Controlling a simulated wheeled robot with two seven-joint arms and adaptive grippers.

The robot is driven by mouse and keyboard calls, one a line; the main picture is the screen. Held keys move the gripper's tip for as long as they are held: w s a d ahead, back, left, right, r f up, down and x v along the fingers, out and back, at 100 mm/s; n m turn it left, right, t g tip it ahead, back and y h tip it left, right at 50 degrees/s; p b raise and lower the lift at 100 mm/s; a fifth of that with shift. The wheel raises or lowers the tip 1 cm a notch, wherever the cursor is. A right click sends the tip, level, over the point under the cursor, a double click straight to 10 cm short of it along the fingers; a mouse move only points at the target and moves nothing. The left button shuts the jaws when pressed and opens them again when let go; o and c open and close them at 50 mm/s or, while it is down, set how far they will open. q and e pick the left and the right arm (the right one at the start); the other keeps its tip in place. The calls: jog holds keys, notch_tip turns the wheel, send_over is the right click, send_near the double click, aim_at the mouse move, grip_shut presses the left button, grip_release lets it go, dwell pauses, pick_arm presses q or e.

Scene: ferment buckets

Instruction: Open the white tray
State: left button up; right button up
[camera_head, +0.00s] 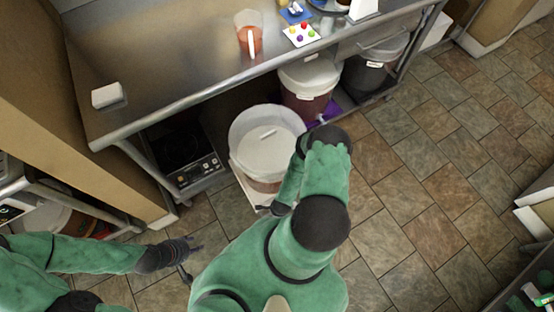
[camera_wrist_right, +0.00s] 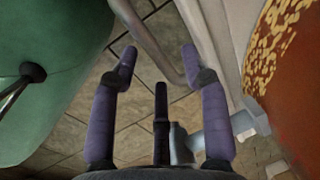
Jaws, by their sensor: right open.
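The white tray (camera_head: 248,196) shows as a pale edge under a clear bucket (camera_head: 262,150) with a white lid, below the steel counter. My right arm covers part of the tray's front. In the right wrist view my right gripper (camera_wrist_right: 158,66) is open, its purple fingers apart, with a grey metal bar (camera_wrist_right: 160,55) passing between the fingertips. A pale panel (camera_wrist_right: 226,45), probably the tray's side, stands just right of the fingers. I cannot tell whether the fingers touch the bar. My left gripper (camera_head: 193,259) is open and empty above the floor, left of the tray.
A white-lidded bucket (camera_head: 309,84) and a black bucket (camera_head: 374,66) stand under the steel counter (camera_head: 180,65). A black induction cooker (camera_head: 186,155) sits left of the clear bucket. Tiled floor (camera_head: 430,190) to the right is open.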

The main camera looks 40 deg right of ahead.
notch_tip(320, 180, up, 12)
jog(key=s, duration=0.2)
jog(key=shift+a, duration=0.25)
jog(key=shift+s+f, duration=0.15)
jog(key=shift+s, duration=0.05)
dwell(0.7)
